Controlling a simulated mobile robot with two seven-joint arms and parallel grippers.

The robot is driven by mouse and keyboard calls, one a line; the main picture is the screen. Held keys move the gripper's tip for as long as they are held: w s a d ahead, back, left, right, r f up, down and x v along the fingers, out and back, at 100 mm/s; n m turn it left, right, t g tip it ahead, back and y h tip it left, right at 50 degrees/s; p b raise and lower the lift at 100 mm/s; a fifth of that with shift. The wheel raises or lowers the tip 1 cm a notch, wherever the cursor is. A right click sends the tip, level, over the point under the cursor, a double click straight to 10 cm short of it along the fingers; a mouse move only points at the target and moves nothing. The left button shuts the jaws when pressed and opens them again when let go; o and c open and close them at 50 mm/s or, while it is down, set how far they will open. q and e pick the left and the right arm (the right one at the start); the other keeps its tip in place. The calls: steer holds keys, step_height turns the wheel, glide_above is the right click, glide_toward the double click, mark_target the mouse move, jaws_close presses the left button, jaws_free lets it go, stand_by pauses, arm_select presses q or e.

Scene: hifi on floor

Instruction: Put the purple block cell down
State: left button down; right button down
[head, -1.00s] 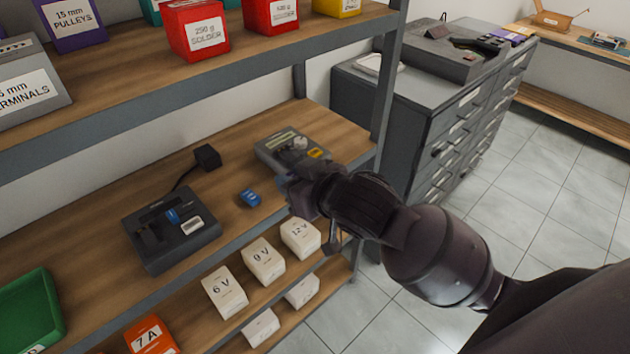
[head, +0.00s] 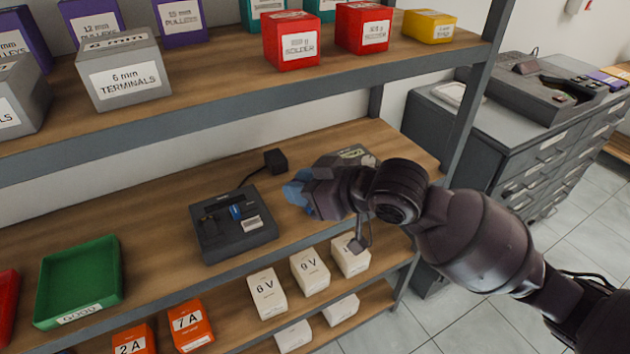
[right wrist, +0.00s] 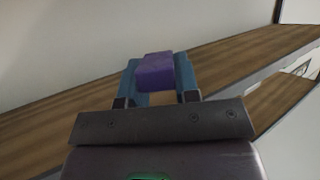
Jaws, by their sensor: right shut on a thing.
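My right gripper (head: 298,196) reaches in from the right over the middle shelf, its blue fingers pointing left. In the right wrist view the gripper (right wrist: 158,82) is shut on the purple block cell (right wrist: 156,70), which sits between the two blue fingers. The purple block cell cannot be made out in the head view. How far it is above the shelf board (head: 160,212) is hard to tell. My left gripper is not in view.
A dark device (head: 240,240) with a small blue part in it stands left of my gripper. A grey device (head: 352,155) is partly hidden behind my gripper. A green tray (head: 80,280) lies further left. White voltage boxes (head: 268,294) stand below. Bare board lies between tray and dark device.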

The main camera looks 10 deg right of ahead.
steer(key=shift+w+a+f+n+g+y, duration=0.7)
steer(key=shift+w+a+f+n+g, duration=0.55)
steer(key=shift+f, duration=0.2)
steer(key=s+d+r+m+t+h, duration=0.5)
steer(key=d+r+m+t+h, duration=0.3)
steer(key=r, duration=0.3)
steer(key=w+a+m+h, duration=0.45)
steer(key=w+a, duration=0.25)
steer(key=a, duration=0.3)
steer(key=shift+s+d+f+n+g+y, duration=0.4)
steer(key=shift+d+f+n+g+y, duration=0.3)
steer(key=shift+f+n+g+y, duration=1.15)
steer(key=shift+s+d+f+n+g+y, duration=0.45)
steer(key=shift+d+f+n+g+y, duration=0.45)
steer(key=shift+n+y, duration=1.6)
steer(key=shift+s+d+f+n+g+y, duration=0.4)
steer(key=shift+d+f+n+g+y, duration=0.15)
steer(key=shift+f+n+g+y, duration=1.4)
steer(key=shift+s+d+f+n+g+y, duration=0.1)
steer(key=shift+d+f+n+g+y, duration=0.15)
steer(key=shift+n+g, duration=0.4)
steer(key=shift+s+d+f+n+g+y, duration=0.1)
steer(key=shift+s+f+n+g+y, duration=0.15)
steer(key=shift+n+g, duration=0.45)
steer(key=shift+d+f+n+g+y, duration=0.25)
steer(key=shift+n+g, duration=0.25)
steer(key=shift+n, duration=0.25)
steer(key=shift+f, duration=0.1)
